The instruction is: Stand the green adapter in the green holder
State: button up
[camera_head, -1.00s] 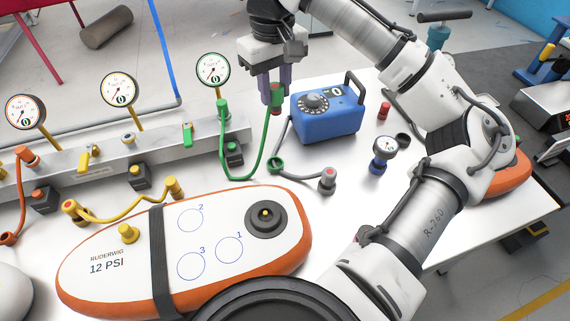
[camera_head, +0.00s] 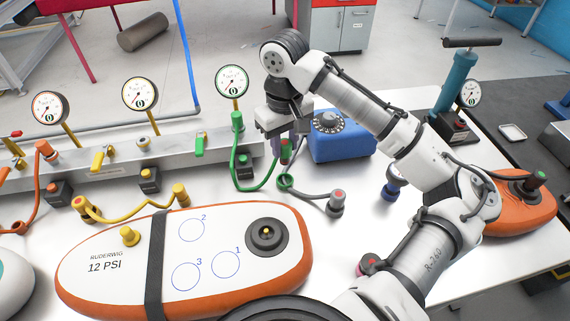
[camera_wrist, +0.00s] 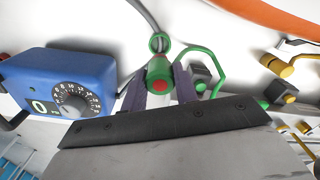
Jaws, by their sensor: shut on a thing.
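My gripper (camera_head: 287,147) has purple fingers and is shut on the green adapter (camera_wrist: 158,70), which has a red end. In the head view the adapter (camera_head: 285,155) is partly hidden by the fingers. A green hose (camera_head: 264,183) loops from it to a green fitting on the metal manifold. A black block with a green top, which looks like the green holder (camera_head: 243,164), stands left of my gripper, and the adapter is apart from it. The block also shows in the wrist view (camera_wrist: 201,78). A green ring (camera_head: 285,181) on a grey hose lies just below the adapter in the head view.
A blue box with a dial (camera_head: 342,143) stands close to the right of my gripper. A grey fitting (camera_head: 336,203) stands on the white table nearby. The manifold (camera_head: 110,160) with gauges runs along the left back. An orange-edged white board (camera_head: 105,235) lies in front.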

aim_at(285, 142)
notch_tip(285, 142, down, 8)
jog(key=shift+r+p, duration=0.15)
jog(key=shift+p, duration=0.2)
jog(key=o, duration=0.9)
notch_tip(285, 142, up, 12)
jog(key=shift+r+b, duration=0.1)
jog(key=shift+b, duration=0.55)
